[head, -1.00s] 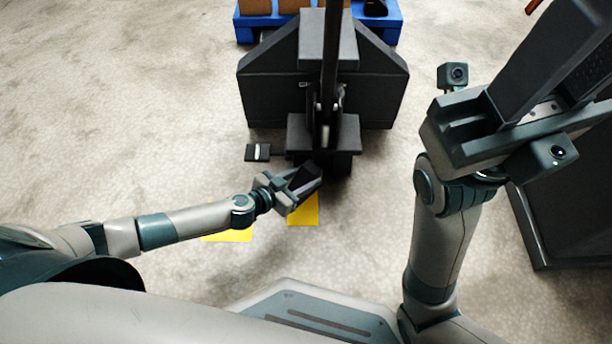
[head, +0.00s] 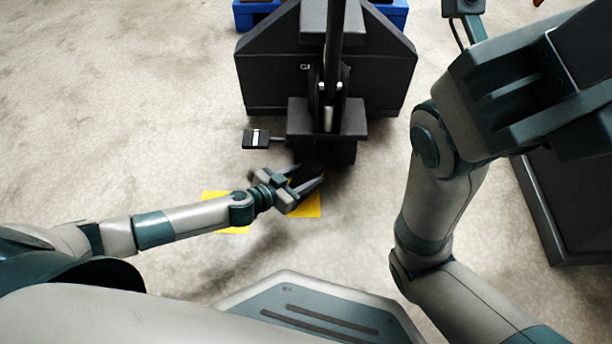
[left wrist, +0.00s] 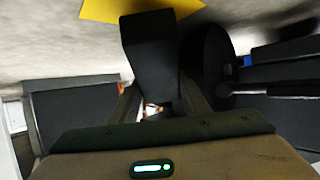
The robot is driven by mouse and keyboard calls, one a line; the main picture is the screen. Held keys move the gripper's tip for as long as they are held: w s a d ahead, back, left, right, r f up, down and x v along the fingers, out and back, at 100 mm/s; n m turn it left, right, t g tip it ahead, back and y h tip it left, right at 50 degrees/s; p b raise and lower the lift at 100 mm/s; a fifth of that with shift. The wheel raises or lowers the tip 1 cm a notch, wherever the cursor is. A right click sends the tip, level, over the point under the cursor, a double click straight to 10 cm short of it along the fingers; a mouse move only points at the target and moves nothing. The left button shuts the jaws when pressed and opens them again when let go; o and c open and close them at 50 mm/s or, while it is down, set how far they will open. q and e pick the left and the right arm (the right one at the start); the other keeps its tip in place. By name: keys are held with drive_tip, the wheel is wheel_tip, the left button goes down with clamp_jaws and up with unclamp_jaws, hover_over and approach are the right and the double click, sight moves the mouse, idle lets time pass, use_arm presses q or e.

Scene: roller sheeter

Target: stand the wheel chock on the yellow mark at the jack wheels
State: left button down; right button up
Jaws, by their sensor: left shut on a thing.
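My left gripper (head: 308,177) is shut on the wheel chock (left wrist: 153,55), a black wedge-like block seen clearly in the left wrist view. In the head view the chock is dark and blends into the shadow below the jack. The jack (head: 328,125) is a dark machine with an upright handle; a round black wheel (left wrist: 208,62) shows right beside the chock in the left wrist view. Yellow (head: 305,207) shows on the floor under the gripper, and more yellow (head: 232,230) lies left, partly hidden by my arm. Contact between chock and floor cannot be told. My right gripper (head: 545,90) is large at upper right, its fingertips unclear.
A small black pedal-like piece (head: 257,139) sticks out left of the jack. A blue pallet (head: 385,12) lies behind it. A dark machine (head: 575,205) stands at the right. The floor on the left is clear.

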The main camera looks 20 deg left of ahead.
use_arm(q)
drive_tip(key=shift+f+b, duration=0.5)
drive_tip(key=shift+f, duration=0.25)
drive_tip(key=shift+f+b, duration=0.35)
drive_tip(key=shift+f, duration=0.25)
drive_tip(key=c, duration=0.9)
unclamp_jaws()
drive_tip(key=shift+f, duration=0.1)
